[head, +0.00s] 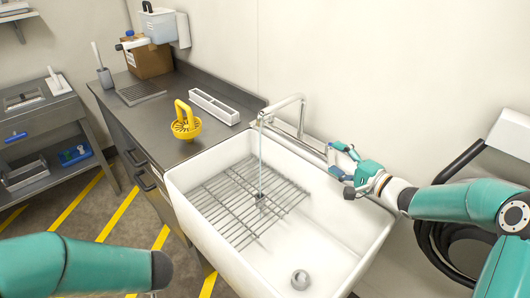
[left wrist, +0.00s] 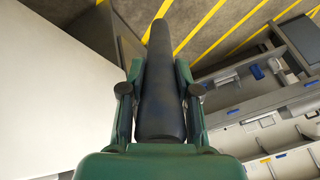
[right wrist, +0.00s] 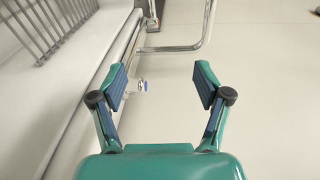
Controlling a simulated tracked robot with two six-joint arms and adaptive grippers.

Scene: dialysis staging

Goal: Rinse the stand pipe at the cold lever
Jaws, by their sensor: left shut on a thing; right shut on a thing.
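The stand pipe (left wrist: 160,80), a dark tapered tube, lies along my left gripper (left wrist: 160,92), which is shut on it; the pipe's far end points away over the floor. In the head view only my left forearm shows, left of the sink. My right gripper (head: 345,172) is at the sink's back right edge. The cold lever (right wrist: 142,86), small with a blue mark, shows between its fingers (right wrist: 160,87); it is shut on the lever, though the contact is hard to see. A thin stream of water (head: 261,160) falls from the chrome spout (head: 283,102).
The white sink (head: 325,222) holds a wire rack (head: 235,205) and a round metal piece (head: 300,280). A yellow handled item (head: 186,122) and a white divided tray (head: 214,106) stand on the steel counter (head: 160,115). A black hose (head: 432,245) hangs at the right wall.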

